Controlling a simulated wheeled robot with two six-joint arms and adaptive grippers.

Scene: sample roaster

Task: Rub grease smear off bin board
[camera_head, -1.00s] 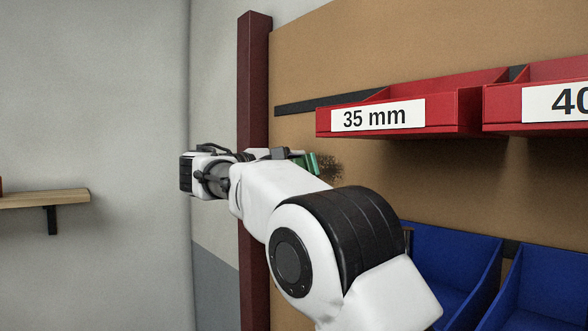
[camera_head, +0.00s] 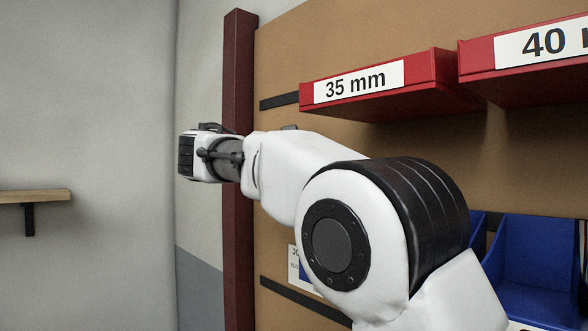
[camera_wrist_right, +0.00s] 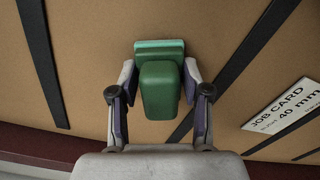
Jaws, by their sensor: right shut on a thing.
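The bin board (camera_head: 410,155) is a brown panel that fills the right of the head view and also backs the right wrist view (camera_wrist_right: 215,25). My right gripper (camera_wrist_right: 160,78) is shut on a green block (camera_wrist_right: 160,90) with a paler green pad (camera_wrist_right: 160,47) at its far end. The pad faces the board; I cannot tell whether it touches. In the head view my own right arm hides the gripper and block. No grease smear shows in either current view. My left gripper is out of view.
Red bins labelled 35 mm (camera_head: 358,83) and 40 mm (camera_head: 525,45) hang at upper right, with blue bins (camera_head: 540,262) below. Dark rails (camera_wrist_right: 240,68) cross the board near a job card (camera_wrist_right: 285,106). A dark red post (camera_head: 238,90) edges the board.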

